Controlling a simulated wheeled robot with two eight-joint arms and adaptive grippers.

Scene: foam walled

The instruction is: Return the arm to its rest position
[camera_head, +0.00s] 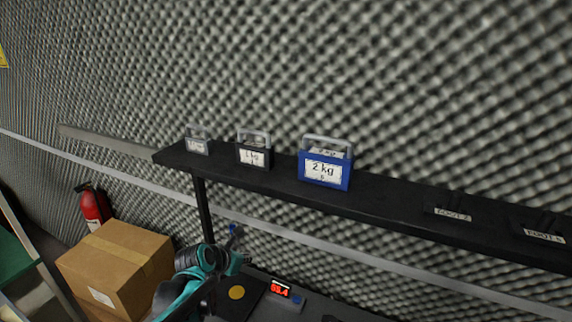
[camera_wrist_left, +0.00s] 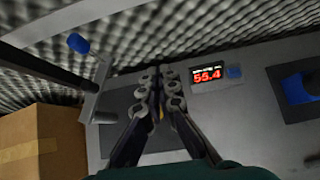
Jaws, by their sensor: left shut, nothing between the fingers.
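My left arm comes in from the bottom left in the head view, teal and black. My left gripper (camera_head: 236,262) is below the black shelf, over a grey surface beside a red digital display (camera_head: 280,289). In the left wrist view the left gripper (camera_wrist_left: 160,75) has its fingers together, shut and empty, above a dark plate. The display (camera_wrist_left: 208,75) reads 55.4 there. My right gripper is in neither view.
A black shelf (camera_head: 390,196) carries a blue 2 kg weight (camera_head: 325,168), a black weight (camera_head: 253,155) and a grey weight (camera_head: 196,145). A cardboard box (camera_head: 118,262) and a fire extinguisher (camera_head: 93,206) stand left. A shelf post (camera_head: 203,210) rises close by the gripper.

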